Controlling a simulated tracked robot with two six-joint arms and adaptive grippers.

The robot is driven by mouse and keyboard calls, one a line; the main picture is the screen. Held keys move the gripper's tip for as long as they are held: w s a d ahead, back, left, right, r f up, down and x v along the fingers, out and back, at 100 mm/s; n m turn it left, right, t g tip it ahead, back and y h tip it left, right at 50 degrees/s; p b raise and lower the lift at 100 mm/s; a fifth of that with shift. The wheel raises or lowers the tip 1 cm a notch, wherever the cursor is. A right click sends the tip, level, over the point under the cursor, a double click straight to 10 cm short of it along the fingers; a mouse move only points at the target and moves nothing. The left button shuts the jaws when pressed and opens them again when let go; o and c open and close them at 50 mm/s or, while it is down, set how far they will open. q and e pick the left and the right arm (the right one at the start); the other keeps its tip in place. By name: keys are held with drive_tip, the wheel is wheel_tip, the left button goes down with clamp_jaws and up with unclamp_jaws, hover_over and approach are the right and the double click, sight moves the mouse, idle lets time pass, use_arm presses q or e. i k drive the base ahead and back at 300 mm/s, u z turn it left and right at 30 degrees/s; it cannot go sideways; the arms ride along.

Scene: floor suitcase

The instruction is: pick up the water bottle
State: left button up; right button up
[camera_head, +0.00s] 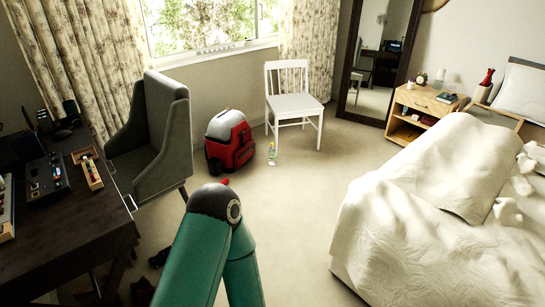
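A small clear water bottle (272,151) with a yellowish top stands upright on the carpet, between a red suitcase and a white chair. It is far off and small in the view. A green arm of mine rises from the bottom middle, its dark joint well short of the bottle. Neither gripper can be seen. A small white thing lies on the floor just in front of the bottle, too small to make out.
The red suitcase (231,142) stands left of the bottle and the white chair (291,100) behind it. A grey armchair (154,135) and dark desk (85,215) fill the left. A bed (430,235) fills the right. Carpet in the middle is clear.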

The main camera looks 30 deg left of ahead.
sight(271, 151)
drive_tip(key=u, duration=0.95)
drive_tip(key=i, duration=5.15)
drive_tip(key=u, duration=0.7)
drive_tip(key=k, duration=0.15)
drive_tip(key=u, duration=0.55)
